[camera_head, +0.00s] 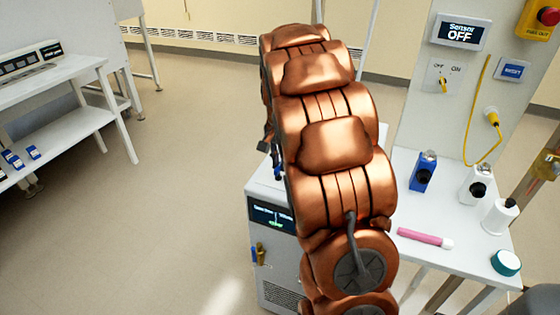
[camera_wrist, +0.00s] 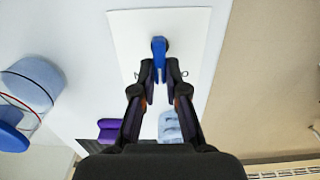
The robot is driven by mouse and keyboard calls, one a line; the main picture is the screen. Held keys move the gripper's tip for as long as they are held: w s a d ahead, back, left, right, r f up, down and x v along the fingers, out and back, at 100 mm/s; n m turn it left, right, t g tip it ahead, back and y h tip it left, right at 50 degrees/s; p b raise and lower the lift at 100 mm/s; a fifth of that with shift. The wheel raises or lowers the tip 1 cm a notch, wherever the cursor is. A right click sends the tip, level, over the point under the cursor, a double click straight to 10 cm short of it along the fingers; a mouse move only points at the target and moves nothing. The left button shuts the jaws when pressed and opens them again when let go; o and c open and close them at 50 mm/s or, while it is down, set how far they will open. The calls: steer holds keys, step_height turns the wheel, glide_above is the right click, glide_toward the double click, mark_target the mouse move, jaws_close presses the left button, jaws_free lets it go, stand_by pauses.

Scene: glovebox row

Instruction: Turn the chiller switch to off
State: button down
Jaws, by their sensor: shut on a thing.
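The chiller (camera_head: 270,245) is a white box with a dark display (camera_head: 271,217) on its front, left of my copper arm. Its display text is too small to read. In the head view, my arm hides most of the gripper and the handle.
Open floor lies left.

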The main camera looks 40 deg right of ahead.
steer(key=n+b, duration=0.1)
steer(key=n, duration=0.1)
steer(key=shift+w+a+n, duration=0.1)
steer(key=shift+w+n, duration=0.05)
steer(key=shift+n, duration=0.25)
steer(key=shift+a+n+b, duration=0.15)
steer(key=shift+n+b, duration=0.5)
steer(key=shift+n, duration=0.85)
steer(key=c, duration=1.2)
jaws_free()
step_height(320, 180, up, 12)
